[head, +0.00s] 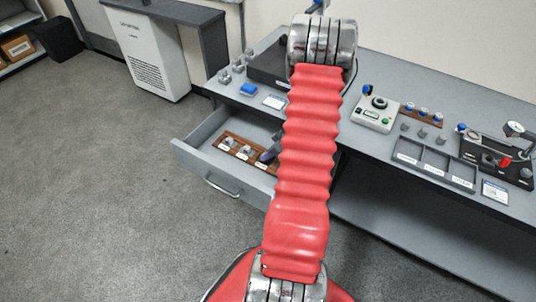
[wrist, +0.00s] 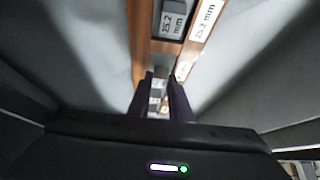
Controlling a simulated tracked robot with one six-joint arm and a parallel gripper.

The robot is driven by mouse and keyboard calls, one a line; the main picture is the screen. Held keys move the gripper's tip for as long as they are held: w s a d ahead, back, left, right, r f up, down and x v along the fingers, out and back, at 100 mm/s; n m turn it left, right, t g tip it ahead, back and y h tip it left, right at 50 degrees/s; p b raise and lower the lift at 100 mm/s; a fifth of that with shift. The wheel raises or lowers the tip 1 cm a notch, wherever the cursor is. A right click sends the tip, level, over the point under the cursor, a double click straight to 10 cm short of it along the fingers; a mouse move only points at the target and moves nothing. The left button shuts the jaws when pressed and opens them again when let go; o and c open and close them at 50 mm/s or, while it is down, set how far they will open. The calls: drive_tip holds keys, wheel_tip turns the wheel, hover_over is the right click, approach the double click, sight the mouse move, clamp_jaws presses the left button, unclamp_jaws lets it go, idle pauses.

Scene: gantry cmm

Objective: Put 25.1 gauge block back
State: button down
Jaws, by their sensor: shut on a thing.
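My gripper (head: 268,156) reaches down into the open drawer, over the right part of a brown wooden rack (head: 222,138). The rack also shows in the wrist view (wrist: 140,40). My gripper's dark fingers (wrist: 161,80) are shut on a small grey gauge block (wrist: 157,92), mostly hidden between them; I cannot read its marking. The fingers are in line with the rack, and I cannot tell whether the held block touches it. A grey block marked 25.2 mm (wrist: 174,20) sits in the rack, beside a white label reading 25.2 mm (wrist: 204,18).
The grey drawer (head: 200,150) is pulled out, its walls close around my gripper. On the bench above are a blue item (head: 248,90), a control box (head: 375,113), a grey divided tray (head: 433,164) and a dial gauge stand (head: 495,150). The floor at left is clear.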

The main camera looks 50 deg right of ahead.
drive_tip(key=shift+f, duration=0.4)
idle(0.4)
drive_tip(key=c, duration=1.6)
unclamp_jaws()
drive_tip(key=shift+c, duration=0.2)
drive_tip(key=shift+o, duration=0.9)
drive_tip(key=shift+r, duration=3.5)
